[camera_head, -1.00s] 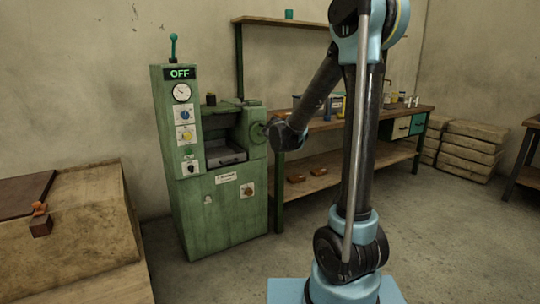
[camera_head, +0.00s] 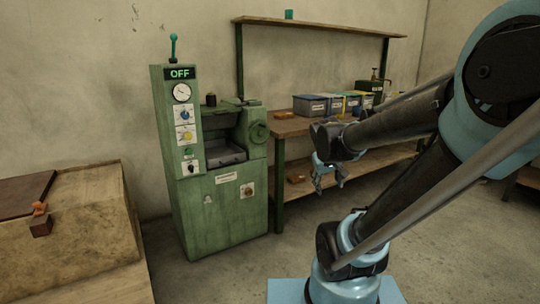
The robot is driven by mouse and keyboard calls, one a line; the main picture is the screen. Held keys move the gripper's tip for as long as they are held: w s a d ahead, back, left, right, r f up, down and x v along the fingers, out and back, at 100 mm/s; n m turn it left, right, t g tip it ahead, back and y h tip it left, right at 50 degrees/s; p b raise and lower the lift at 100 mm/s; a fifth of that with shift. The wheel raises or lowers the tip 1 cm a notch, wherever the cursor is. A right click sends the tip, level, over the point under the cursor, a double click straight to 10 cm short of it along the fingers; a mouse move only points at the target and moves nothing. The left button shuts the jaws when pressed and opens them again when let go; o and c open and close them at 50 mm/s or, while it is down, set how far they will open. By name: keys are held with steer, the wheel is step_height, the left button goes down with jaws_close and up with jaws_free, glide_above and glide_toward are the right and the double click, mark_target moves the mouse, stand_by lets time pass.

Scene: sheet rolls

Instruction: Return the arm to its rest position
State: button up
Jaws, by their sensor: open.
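My gripper (camera_head: 330,179) hangs below the wrist of my arm, to the right of the green machine and in front of the workbench as seen in the head view. Its fingers point down and are spread apart, with nothing between them. My arm is folded, with its elbow high at the right edge of the picture and its forearm reaching left to the wrist. The green machine (camera_head: 228,213) stands upright at the left of centre, apart from my gripper. Its display (camera_head: 180,73) reads OFF.
A workbench (camera_head: 290,126) with grey bins (camera_head: 310,106) stands behind my arm, under a high shelf (camera_head: 320,26). A stone-like block (camera_head: 85,215) with a brown top sheet stands at the left. The floor (camera_head: 225,275) before the machine is clear.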

steer(key=s+a+f+m+g+y, duration=0.1)
steer(key=s+f, duration=0.2)
steer(key=s, duration=0.4)
steer(key=s+f+m+g+y, duration=0.1)
steer(key=s+f, duration=0.2)
steer(key=s, duration=0.4)
steer(key=shift+s+a+g, duration=0.35)
steer(key=shift+g, duration=0.05)
